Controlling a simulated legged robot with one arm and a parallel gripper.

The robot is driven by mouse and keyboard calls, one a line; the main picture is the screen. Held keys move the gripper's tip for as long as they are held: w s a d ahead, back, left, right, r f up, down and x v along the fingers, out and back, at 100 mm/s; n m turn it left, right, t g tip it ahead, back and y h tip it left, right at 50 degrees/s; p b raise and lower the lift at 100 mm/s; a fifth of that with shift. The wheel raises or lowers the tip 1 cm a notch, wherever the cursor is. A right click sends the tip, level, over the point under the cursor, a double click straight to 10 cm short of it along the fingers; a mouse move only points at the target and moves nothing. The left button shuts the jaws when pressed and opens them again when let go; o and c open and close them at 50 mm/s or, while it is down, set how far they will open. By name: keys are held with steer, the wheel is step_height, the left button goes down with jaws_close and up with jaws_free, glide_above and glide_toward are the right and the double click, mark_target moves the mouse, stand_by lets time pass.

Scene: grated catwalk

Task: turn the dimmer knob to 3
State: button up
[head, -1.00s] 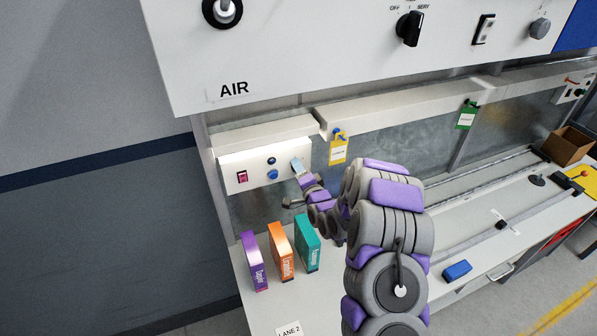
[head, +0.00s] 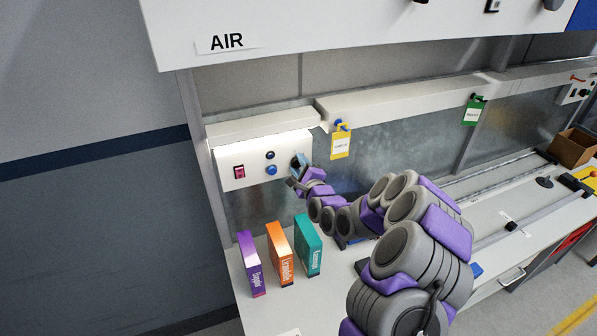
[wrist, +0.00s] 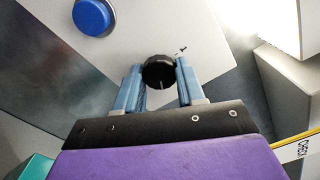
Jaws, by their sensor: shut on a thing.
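The dimmer knob (wrist: 159,72) is a round black knob with a pale pointer line, on the white control box (head: 240,153). In the wrist view it sits between the two blue fingers of my gripper (wrist: 160,84), which are shut on its sides. The pointer line faces down, toward my gripper's palm. In the head view my gripper (head: 299,163) is at the right end of the box face and hides the knob.
A blue button (head: 271,170), a small dark knob (head: 270,155) and a red switch (head: 239,172) share the box face. Purple (head: 251,264), orange (head: 280,254) and teal (head: 308,246) boxes stand below. A yellow tag (head: 341,145) hangs to the right.

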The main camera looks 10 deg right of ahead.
steer(key=shift+s+f+m+b, duration=0.1)
steer(key=shift+f+m+b, duration=0.2)
steer(key=shift+f+m, duration=0.1)
steer(key=o, duration=1)
steer(key=shift+d+r, duration=0.1)
steer(key=shift+r, duration=0.05)
steer(key=shift+o, duration=0.2)
